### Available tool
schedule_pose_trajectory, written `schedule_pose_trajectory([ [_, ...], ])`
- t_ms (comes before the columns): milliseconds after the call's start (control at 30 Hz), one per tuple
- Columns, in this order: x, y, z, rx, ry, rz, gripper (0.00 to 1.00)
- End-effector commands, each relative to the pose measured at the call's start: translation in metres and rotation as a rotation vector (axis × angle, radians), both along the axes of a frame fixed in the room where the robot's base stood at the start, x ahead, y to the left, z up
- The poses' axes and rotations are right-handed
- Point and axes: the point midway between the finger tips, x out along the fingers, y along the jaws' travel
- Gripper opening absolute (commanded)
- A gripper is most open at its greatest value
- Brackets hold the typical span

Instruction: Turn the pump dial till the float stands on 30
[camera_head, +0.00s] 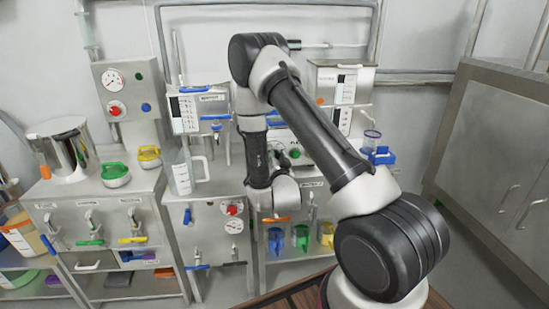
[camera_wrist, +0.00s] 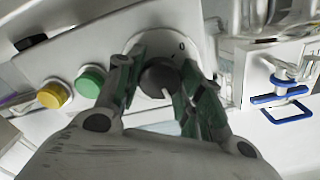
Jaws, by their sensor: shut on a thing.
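In the wrist view the dark grey dial (camera_wrist: 158,80) sits on a pale plate on the pump's panel (camera_wrist: 90,58). A pale pointer mark shows on its face, and a "0" is printed above right of it. My gripper (camera_wrist: 160,92) is shut on the dial, one finger on each side, with green pads. In the head view my arm hides most of the pump and the dial, and my gripper is not clearly seen. A white scale panel (camera_head: 346,89) shows on the steel unit at the right; any float is too small to read.
A green button (camera_wrist: 90,80) and a yellow button (camera_wrist: 53,94) are left of the dial. A blue-handled valve (camera_wrist: 282,95) is at right. In the head view a clear jug (camera_head: 183,178) stands on the bench left of my arm, and a blue-based beaker (camera_head: 371,142) stands right.

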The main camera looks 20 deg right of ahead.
Motion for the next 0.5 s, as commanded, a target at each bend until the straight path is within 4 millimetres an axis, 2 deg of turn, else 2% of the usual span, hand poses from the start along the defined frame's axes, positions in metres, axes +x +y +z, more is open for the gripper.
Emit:
schedule_pose_trajectory([
  [500, -0.0009, 0.0001, -0.0016, 0.468, -0.130, 0.000, 0.14],
])
